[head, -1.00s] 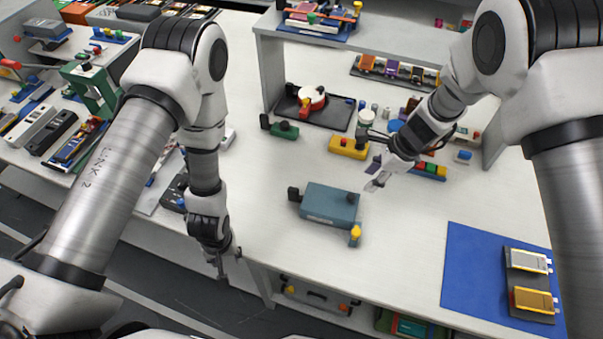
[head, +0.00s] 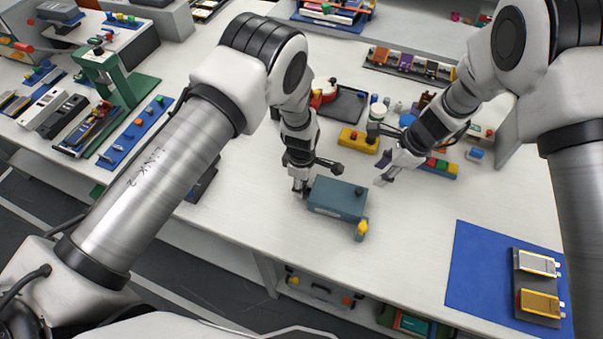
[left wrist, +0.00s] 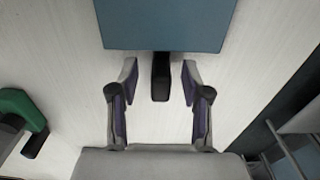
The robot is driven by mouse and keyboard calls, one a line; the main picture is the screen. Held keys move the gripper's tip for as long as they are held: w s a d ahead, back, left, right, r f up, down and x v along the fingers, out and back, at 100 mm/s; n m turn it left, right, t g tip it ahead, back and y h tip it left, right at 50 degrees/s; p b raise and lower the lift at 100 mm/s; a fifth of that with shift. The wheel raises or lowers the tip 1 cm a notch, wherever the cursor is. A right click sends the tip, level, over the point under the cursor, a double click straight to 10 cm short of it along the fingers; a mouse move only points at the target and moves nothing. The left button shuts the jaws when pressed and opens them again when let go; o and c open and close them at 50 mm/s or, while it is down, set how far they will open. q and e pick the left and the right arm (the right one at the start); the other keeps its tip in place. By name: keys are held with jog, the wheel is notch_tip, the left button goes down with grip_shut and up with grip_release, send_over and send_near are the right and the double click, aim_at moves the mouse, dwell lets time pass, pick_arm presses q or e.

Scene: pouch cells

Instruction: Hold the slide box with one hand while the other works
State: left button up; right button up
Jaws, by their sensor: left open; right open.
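The slide box, a blue-grey block (head: 338,197), lies on the white table in the head view. Its flat side also shows at the top of the left wrist view (left wrist: 165,25). A black tab (left wrist: 161,78) sticks out from its near end. My left gripper (head: 316,178) is open at the box's left end; in the left wrist view its fingers stand on both sides of the tab, with gaps. A yellow-topped peg (head: 361,229) stands at the box's front right corner. My right gripper (head: 378,157) is open and empty, above and right of the box.
A blue mat (head: 477,260) at the right bears a dark tray with two pouch cells (head: 538,264). A yellow block (head: 357,140) and several small parts lie behind the box.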

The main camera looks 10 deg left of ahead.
pick_arm(q)
jog(key=shift+f, duration=0.35)
grip_shut()
dwell(0.4)
